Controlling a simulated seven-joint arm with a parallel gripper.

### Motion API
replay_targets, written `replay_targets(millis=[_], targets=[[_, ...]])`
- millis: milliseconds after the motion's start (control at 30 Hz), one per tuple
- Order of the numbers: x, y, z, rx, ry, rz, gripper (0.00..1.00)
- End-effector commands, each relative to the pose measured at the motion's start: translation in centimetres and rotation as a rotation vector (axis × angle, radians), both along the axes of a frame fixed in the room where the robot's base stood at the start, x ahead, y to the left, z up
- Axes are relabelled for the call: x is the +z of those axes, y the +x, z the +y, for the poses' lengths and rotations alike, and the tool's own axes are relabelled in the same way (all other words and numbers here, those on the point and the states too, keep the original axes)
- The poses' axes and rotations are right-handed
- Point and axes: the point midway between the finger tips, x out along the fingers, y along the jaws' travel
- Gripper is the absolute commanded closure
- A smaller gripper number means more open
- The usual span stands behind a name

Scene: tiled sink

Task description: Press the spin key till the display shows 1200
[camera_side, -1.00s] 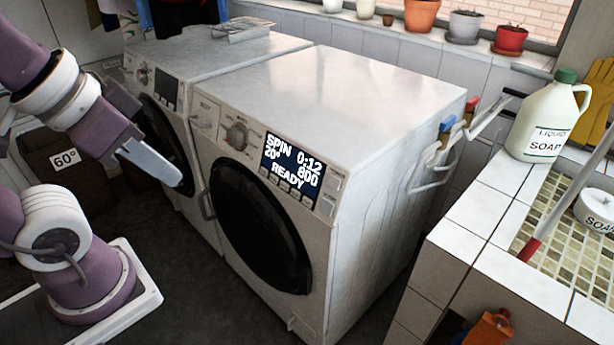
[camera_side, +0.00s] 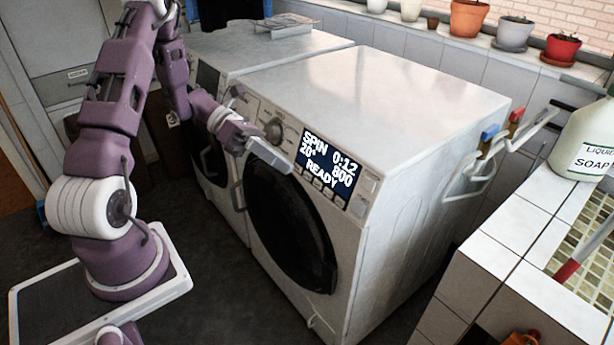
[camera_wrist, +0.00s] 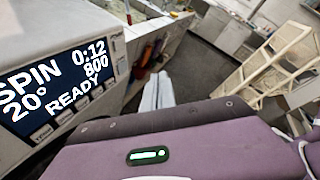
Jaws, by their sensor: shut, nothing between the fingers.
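The front washing machine (camera_side: 400,110) has a dark display (camera_side: 330,168) reading SPIN, 20°, 0:12, 800 and READY. The wrist view shows the same text on the display (camera_wrist: 60,82) at the left. A row of small keys (camera_side: 317,187) lies under the display; these keys also show in the wrist view (camera_wrist: 66,117), their labels too small to read. My gripper (camera_side: 290,169) is shut and empty, its tip in front of the panel by the display's lower left corner. Its pale fingers show in the wrist view (camera_wrist: 157,91). I cannot tell whether it touches a key.
A round knob (camera_side: 273,130) sits left of the display, and the dark round door (camera_side: 290,235) is below. A second machine (camera_side: 260,48) stands at the left. A tiled counter (camera_side: 500,262) with a soap jug (camera_side: 588,140) is at the right.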

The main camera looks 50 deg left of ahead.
Motion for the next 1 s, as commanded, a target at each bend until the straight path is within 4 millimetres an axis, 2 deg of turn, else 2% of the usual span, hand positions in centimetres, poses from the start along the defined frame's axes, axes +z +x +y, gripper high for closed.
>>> replay_targets(millis=[33,100,200,333,467,767,867,1000], targets=[[-1.9,0.3,1.6,0.103,-0.079,0.067,1.00],[-4.3,0.5,3.7,0.233,-0.176,0.145,1.00],[-7.1,0.5,5.9,0.379,-0.285,0.228,1.00],[-9.4,0.1,7.5,0.490,-0.371,0.291,1.00],[-10.2,0.0,8.0,0.527,-0.400,0.312,1.00],[-10.2,0.1,8.0,0.526,-0.399,0.312,1.00],[-10.4,0.6,8.0,0.525,-0.398,0.310,1.00],[-11.0,2.3,8.0,0.522,-0.397,0.310,1.00]])
